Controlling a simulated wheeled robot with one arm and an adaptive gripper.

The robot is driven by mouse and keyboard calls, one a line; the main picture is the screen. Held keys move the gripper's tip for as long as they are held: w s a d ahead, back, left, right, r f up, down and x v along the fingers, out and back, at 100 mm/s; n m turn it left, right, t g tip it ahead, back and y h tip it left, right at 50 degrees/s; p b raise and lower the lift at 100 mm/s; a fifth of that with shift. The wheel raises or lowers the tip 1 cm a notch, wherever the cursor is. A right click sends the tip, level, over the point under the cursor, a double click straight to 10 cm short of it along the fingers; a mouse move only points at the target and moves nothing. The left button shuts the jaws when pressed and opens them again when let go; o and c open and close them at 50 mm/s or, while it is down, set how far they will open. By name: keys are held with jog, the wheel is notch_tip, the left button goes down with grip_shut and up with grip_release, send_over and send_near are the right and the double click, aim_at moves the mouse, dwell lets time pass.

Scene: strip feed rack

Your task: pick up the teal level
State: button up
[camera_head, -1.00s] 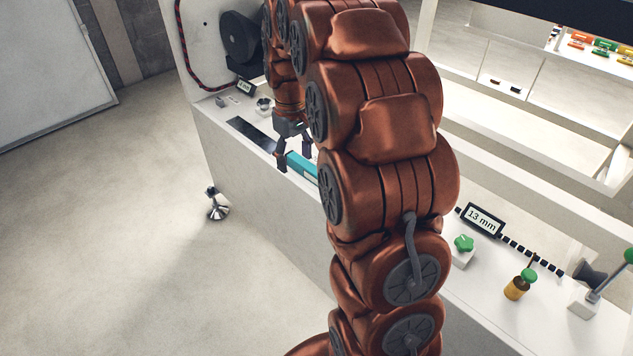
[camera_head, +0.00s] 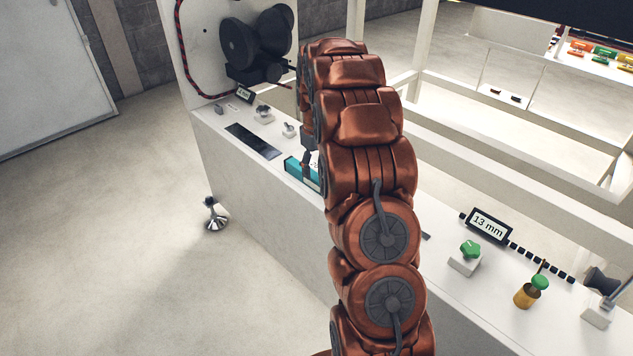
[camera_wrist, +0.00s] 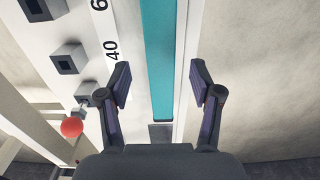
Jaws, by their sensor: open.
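The teal level (camera_head: 299,172) lies on the white bench top near its front edge in the head view, its right part hidden behind my arm. In the wrist view the teal level (camera_wrist: 159,60) is a long teal bar running from the top edge to mid-frame. My gripper (camera_wrist: 160,82) is open, with one finger on each side of the bar's line and a gap on both sides. In the head view my gripper (camera_head: 307,158) is mostly hidden behind my arm.
A dark plate (camera_head: 254,141) lies left of the level on the bench. A 13 mm display (camera_head: 489,226), a green knob (camera_head: 470,249) and a yellow cylinder (camera_head: 526,295) stand to the right. The wrist view shows a red ball (camera_wrist: 72,127) and printed scale numbers at left.

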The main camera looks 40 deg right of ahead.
aim_at(316, 176)
jog(key=shift+f+p, duration=0.3)
jog(key=shift+f, duration=2.25)
grip_shut()
